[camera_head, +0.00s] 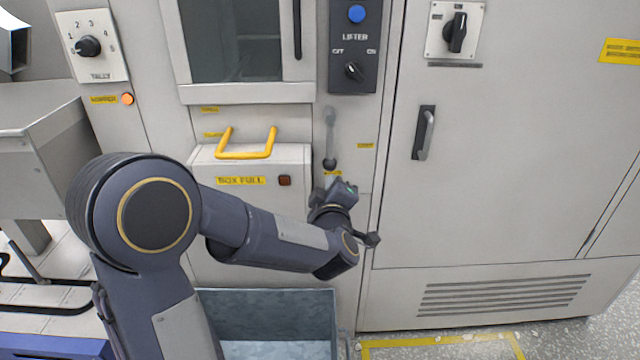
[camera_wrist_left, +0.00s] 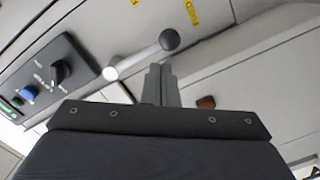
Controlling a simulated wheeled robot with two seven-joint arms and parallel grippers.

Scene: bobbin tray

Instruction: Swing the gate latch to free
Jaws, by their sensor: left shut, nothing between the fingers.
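The gate latch is a short light-grey lever (camera_head: 330,128) with a dark ball knob (camera_head: 329,164) at its lower end, on the pale machine front below the lifter panel. In the head view it hangs straight down. The left wrist view shows the lever (camera_wrist_left: 140,58) and its knob (camera_wrist_left: 169,40) just past my fingertips. My left gripper (camera_head: 337,190) is just below the knob in the head view, partly hidden by its own wrist. Its fingers (camera_wrist_left: 161,84) are shut and empty. I cannot tell whether they touch the knob. My right gripper is not in view.
Left of the latch is a box front with a yellow handle (camera_head: 247,154) and a small dark red button (camera_head: 284,181). The lifter panel (camera_head: 354,85) is above, and a cabinet door handle (camera_head: 424,133) is to the right. An open blue-grey bin (camera_head: 265,315) stands below my arm.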

